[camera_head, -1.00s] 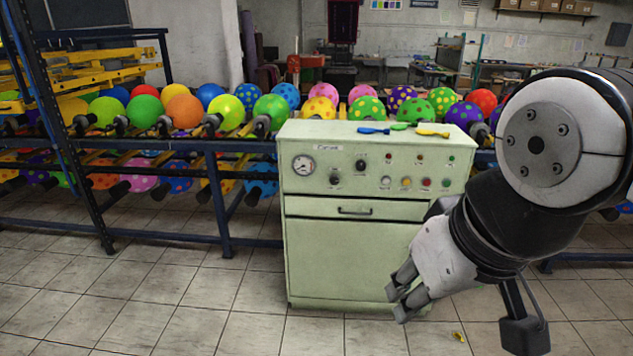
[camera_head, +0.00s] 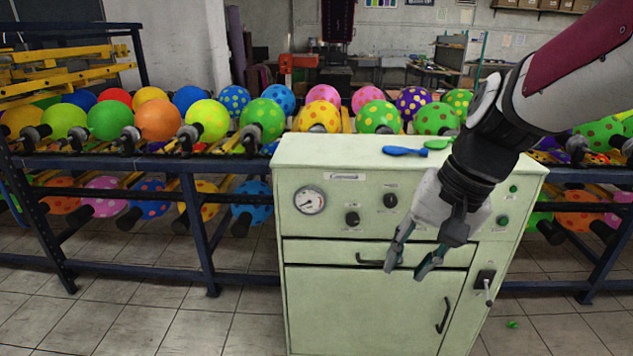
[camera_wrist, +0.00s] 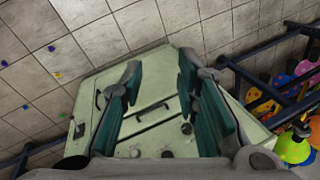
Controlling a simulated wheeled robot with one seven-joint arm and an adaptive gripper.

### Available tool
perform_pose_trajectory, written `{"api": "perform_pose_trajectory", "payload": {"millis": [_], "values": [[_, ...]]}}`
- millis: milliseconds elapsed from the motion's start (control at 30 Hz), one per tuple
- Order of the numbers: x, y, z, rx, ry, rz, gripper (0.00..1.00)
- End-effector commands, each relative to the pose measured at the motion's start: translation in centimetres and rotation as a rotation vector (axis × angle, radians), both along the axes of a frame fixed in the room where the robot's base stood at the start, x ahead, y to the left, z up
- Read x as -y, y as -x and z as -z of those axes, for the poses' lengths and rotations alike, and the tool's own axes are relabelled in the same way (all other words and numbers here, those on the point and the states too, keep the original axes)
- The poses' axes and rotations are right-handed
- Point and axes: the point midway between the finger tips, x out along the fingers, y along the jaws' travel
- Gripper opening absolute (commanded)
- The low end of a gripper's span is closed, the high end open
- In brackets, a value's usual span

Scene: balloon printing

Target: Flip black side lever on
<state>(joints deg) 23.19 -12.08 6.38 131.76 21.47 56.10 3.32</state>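A pale green control cabinet (camera_head: 365,310) stands in front of me. In the wrist view, a small dark part that looks like the lever (camera_wrist: 78,130) shows at the left edge of the cabinet. My gripper (camera_head: 412,264) is open and empty, in front of the drawer, left of the lever and a little higher in the picture. In the wrist view, its fingers (camera_wrist: 158,72) are spread wide.
A drawer handle (camera_head: 370,261) and a door handle (camera_head: 443,315) stick out from the cabinet front. Deflated balloons (camera_head: 404,151) lie on its top. Racks of balloons (camera_head: 158,120) stand behind and on both sides. The tiled floor (camera_head: 245,325) in front is clear.

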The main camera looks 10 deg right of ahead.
Motion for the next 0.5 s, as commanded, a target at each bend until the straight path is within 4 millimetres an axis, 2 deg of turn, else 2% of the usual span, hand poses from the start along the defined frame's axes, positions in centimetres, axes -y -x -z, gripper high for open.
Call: {"api": "perform_pose_trajectory", "payload": {"millis": [33, 267, 500], "values": [[0.9, -1.9, 2.0, -0.032, -0.055, 0.065, 0.29], [5.2, -9.1, 8.5, -0.118, -0.327, 0.357, 0.29], [12.0, -15.3, 16.2, -0.16, -0.646, 0.68, 0.29]]}}
